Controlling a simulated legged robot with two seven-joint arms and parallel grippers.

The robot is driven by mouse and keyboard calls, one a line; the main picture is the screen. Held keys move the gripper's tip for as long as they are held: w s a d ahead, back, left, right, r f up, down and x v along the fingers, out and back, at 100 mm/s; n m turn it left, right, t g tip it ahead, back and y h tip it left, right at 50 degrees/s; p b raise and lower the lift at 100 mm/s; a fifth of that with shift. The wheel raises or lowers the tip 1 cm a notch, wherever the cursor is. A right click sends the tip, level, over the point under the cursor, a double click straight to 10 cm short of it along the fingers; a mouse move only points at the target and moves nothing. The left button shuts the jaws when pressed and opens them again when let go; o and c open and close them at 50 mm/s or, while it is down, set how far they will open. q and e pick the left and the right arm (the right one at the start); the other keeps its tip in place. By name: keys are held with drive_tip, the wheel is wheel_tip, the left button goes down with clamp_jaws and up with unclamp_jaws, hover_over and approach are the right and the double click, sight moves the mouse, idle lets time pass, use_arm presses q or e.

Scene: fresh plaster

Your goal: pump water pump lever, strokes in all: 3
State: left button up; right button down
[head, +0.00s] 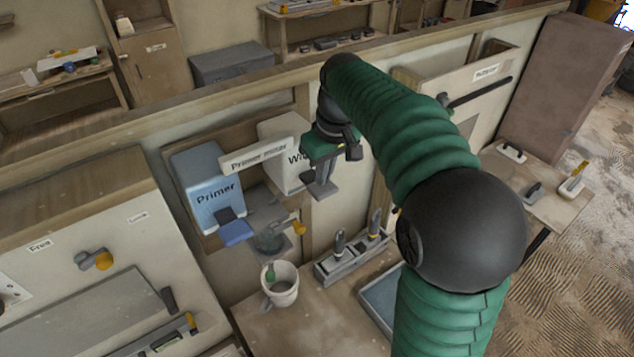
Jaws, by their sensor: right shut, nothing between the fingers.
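The water pump is a white box (280,140) on the wall shelf, in the middle of the head view. Its black lettering starts with "W"; the rest is hidden behind my right gripper. A grey lever plate (322,190) shows low at its front. My right gripper (320,168) is shut and empty, pointing down just above this plate. I cannot tell whether it touches the plate. My green right arm covers much of the right side. My left gripper is not in view.
A blue primer box (205,185) with a blue lever (237,232) stands left of the pump. A tool rack (350,258) stands right of the bucket.

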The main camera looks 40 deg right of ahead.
drive_tip(key=shift+f+b, duration=1.3)
drive_tip(key=shift+f, duration=0.65)
wheel_tip(320, 180, up, 4)
drive_tip(key=p, duration=0.4)
drive_tip(key=shift+r, duration=0.15)
wheel_tip(320, 180, up, 5)
drive_tip(key=p, duration=0.5)
drive_tip(key=shift+r, duration=0.1)
